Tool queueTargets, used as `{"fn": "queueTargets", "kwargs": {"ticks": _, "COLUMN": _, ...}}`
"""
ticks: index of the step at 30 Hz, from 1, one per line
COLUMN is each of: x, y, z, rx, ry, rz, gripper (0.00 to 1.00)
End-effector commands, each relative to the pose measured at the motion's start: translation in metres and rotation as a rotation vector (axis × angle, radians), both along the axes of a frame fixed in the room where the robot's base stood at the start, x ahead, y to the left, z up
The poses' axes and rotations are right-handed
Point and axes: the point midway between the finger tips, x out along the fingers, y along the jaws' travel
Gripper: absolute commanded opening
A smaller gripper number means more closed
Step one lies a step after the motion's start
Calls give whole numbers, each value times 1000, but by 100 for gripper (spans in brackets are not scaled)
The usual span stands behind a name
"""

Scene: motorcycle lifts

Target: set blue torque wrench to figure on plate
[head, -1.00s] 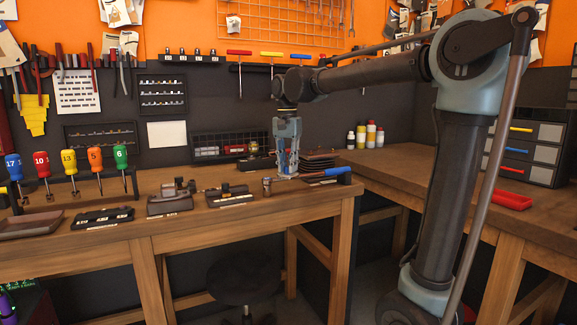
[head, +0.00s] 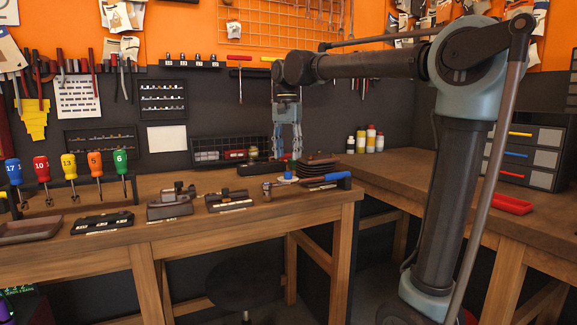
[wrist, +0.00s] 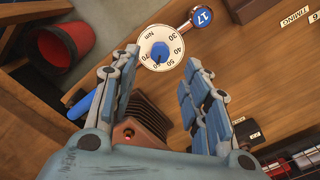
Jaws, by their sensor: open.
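The blue torque wrench lies on the bench top, its blue handle (head: 328,178) pointing right. In the wrist view its white dial (wrist: 151,37) has a blue knob (wrist: 160,53) in the middle and figures from 30 to 70 with "Nm". The knob's mark seems to point near 60, but it is small. A blue disc marked 17 (wrist: 203,16) is at the wrench's far end. My gripper (head: 288,157) is open and empty above the dial, apart from it; the fingers (wrist: 161,62) spread on either side. Plates with white lettering (head: 98,228) stand along the bench; their figures are too small to read.
Black holders with tools line the bench front, and numbered screwdrivers (head: 68,167) stand at left. A red bin (wrist: 58,43) shows below the bench edge. The right bench (head: 430,180) is largely clear.

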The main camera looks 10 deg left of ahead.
Motion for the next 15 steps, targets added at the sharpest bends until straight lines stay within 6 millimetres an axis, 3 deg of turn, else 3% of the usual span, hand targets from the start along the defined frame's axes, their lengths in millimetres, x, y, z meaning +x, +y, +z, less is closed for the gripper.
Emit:
{"fn": "queueTargets", "kwargs": {"ticks": 6, "x": 1, "y": 0, "z": 37, "rx": 0, "ry": 0, "rz": 0, "gripper": 43}}
{"fn": "queueTargets", "kwargs": {"ticks": 15, "x": 1, "y": 0, "z": 58, "rx": 0, "ry": 1, "rz": 0, "gripper": 43}}
